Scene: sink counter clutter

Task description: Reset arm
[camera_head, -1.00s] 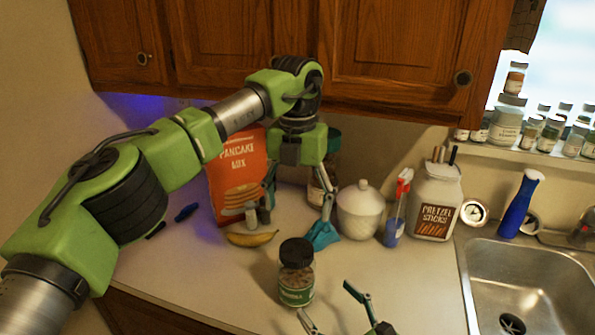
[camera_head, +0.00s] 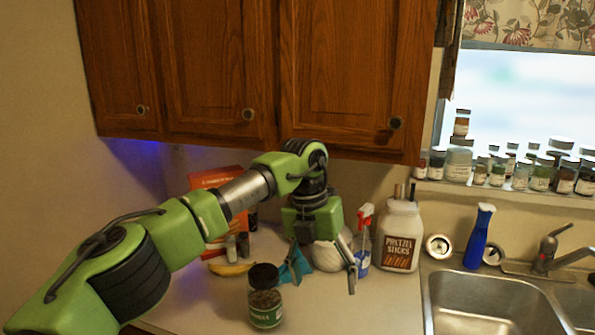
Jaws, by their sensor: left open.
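My left arm comes in from the left and its gripper (camera_head: 322,270) points down over the counter. Its two fingers are spread apart with nothing held between them. The gripper hangs in front of the white lidded jar (camera_head: 326,256), partly covering it. A teal object (camera_head: 295,266) shows beside the left finger; I cannot tell whether they touch. My right gripper is not in view.
The counter holds a dark-lidded jar with a green label (camera_head: 265,297), a banana (camera_head: 231,268), an orange box (camera_head: 205,180), a spray bottle (camera_head: 362,240) and a pretzel jar (camera_head: 399,237). The sink (camera_head: 490,300) is at right; wooden cabinets (camera_head: 345,70) hang above.

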